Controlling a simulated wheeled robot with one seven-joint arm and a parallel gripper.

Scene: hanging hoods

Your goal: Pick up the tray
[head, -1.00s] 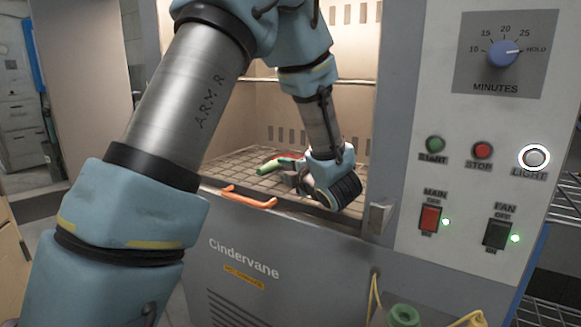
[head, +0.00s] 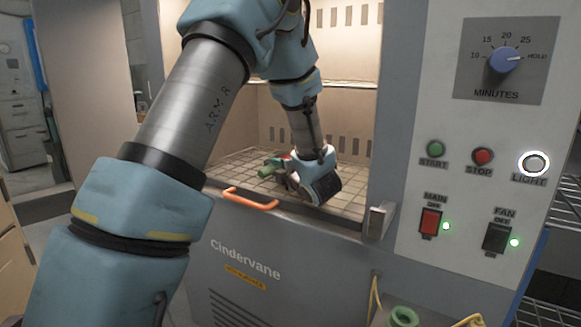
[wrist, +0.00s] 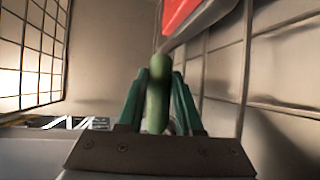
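A red piece with a green handle, which I take to be the tray, is mostly hidden. In the wrist view the green handle (wrist: 157,108) lies between my teal fingers, and a part of the red body (wrist: 185,20) shows beyond the tips. In the head view the green part (head: 267,170) shows left of my gripper (head: 288,178), low over the tiled floor of the cabinet. The fingers (wrist: 159,95) flank the handle closely on both sides. I cannot tell whether they press on it.
The cabinet's tiled floor (head: 345,178) is mostly bare around the gripper, with walls behind and a control panel (head: 465,140) on the right. An orange handle (head: 250,199) sits on the front edge. A metal latch (head: 379,220) stands at the opening's right corner.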

